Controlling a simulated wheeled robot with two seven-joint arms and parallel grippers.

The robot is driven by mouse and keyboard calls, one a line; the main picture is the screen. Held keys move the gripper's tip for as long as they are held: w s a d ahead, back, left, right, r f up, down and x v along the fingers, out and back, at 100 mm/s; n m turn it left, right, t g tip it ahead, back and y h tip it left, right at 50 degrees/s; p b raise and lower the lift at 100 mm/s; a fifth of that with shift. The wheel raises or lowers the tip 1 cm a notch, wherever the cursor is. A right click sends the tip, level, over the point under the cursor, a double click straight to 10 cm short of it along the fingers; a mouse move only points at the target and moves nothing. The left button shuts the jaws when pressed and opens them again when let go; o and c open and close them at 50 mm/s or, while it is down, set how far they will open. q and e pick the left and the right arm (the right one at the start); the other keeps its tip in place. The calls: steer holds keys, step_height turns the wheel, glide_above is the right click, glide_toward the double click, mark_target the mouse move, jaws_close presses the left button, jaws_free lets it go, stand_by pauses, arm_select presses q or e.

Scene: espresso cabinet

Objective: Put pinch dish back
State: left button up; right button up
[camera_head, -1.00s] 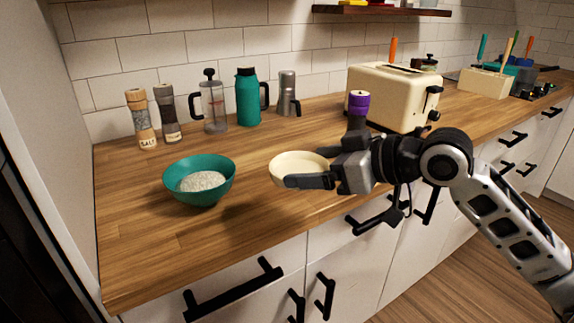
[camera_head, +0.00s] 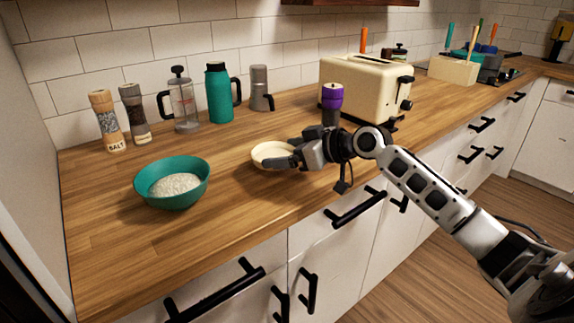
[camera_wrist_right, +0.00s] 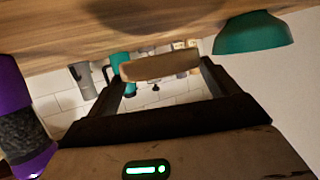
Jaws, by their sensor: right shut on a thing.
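The pinch dish (camera_head: 268,153) is a small, shallow cream bowl over the middle of the wooden counter. My right gripper (camera_head: 284,158) reaches it from the right and is shut on its rim. In the right wrist view the dish (camera_wrist_right: 160,66) sits between the two dark fingers, close to the counter surface; I cannot tell whether it touches it. Part of the dish's near side is hidden by the gripper in the head view. My left gripper is not in view.
A teal bowl with white grains (camera_head: 172,197) stands left of the dish. A purple-topped grinder (camera_head: 332,97) stands close behind my right gripper. The cream toaster (camera_head: 365,88) is behind that. Salt (camera_head: 107,120) and pepper mills, a press and a teal flask (camera_head: 219,93) line the wall.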

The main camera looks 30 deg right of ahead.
steer(key=shift+w+d+f, duration=0.1)
steer(key=shift+w+f, duration=0.1)
steer(key=shift+f, duration=0.05)
step_height(320, 180, down, 2)
steer(key=shift+w+d+f, duration=0.1)
steer(key=shift+f, duration=0.55)
steer(key=o, duration=1)
steer(key=shift+f, duration=0.1)
